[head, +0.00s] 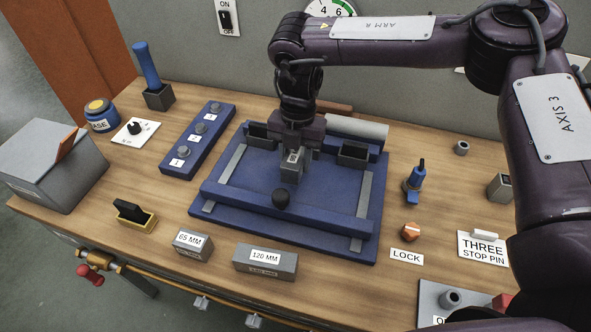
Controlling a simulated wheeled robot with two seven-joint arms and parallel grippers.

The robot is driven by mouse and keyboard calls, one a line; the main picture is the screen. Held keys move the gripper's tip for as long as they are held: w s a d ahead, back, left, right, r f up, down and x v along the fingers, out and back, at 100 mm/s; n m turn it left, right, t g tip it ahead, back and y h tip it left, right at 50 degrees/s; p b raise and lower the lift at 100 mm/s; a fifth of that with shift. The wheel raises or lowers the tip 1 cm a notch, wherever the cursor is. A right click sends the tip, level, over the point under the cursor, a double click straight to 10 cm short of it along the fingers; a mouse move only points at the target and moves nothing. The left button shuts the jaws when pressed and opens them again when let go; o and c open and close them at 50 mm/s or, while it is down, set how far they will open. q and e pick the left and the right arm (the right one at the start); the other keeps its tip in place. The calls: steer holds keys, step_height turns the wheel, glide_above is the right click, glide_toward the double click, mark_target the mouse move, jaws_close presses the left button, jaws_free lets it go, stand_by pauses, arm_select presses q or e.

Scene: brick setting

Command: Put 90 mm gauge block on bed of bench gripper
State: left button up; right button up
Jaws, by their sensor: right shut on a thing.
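The bench gripper is a blue unit with a flat blue bed (325,200), grey strips at its sides, two dark jaw blocks at the back and a black ball knob (281,198) at the front. My right gripper (293,165) points down over the back middle of the bed, between the jaw blocks. It is shut on a small grey block (292,157), taken as the 90 mm gauge block; its label is too small to read. I cannot tell whether the block touches the bed. My left gripper is out of view.
The 65 mm block (192,246) and 120 mm block (265,261) stand in front of the bench gripper. A blue button strip (198,140) is to the left. A blue-handled lever (414,184) and orange knob (411,231) are to the right. My right arm covers the right side.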

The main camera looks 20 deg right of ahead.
step_height(320, 180, down, 4)
steer(key=shift+f+p, duration=0.1)
steer(key=shift+p, duration=0.2)
steer(key=shift+f, duration=0.2)
steer(key=shift+f, duration=0.15)
steer(key=o, duration=1.1)
steer(key=r, duration=0.4)
steer(key=w+r+b, duration=0.1)
steer(key=r, duration=0.3)
steer(key=d+r, duration=0.1)
steer(key=r, duration=0.3)
steer(key=shift+w+r, duration=0.15)
steer(key=shift+w, duration=0.1)
